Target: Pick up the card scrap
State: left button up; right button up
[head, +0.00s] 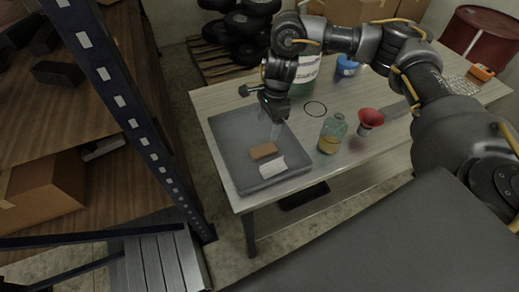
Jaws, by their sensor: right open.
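A grey tray (225,151) sits at the left end of the table. In it lie a small flat brown piece (263,151), which looks like the card scrap, and a white piece (272,166) close beside it, nearer to me. I cannot tell for certain which of the two is the card scrap. My right gripper (276,131) points down over the far right part of the tray, beyond the brown piece and apart from it. It is open, and I see nothing held in it. My left gripper is not in view.
A glass bottle with amber liquid (331,135), a red funnel (370,117) and a thin black ring (315,109) are right of the tray. A blue container (347,66) stands farther back. A dark shelf upright (125,110) rises left of the table.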

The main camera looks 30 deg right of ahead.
send_over(263, 149)
jog(key=f, duration=0.3)
jog(key=d+f, duration=0.1)
jog(key=f, duration=0.1)
jog(key=shift+w+f, duration=0.1)
jog(key=shift+f, duration=0.15)
jog(key=shift+f+p, duration=0.15)
jog(key=shift+p, duration=0.25)
jog(key=f, duration=0.2)
jog(key=f+p, duration=0.1)
jog(key=f, duration=0.1)
jog(key=shift+a, duration=0.35)
jog(key=shift+f, duration=0.4)
jog(key=c, duration=1.1)
jog(key=shift+o, duration=0.2)
jog(key=shift+r, duration=0.1)
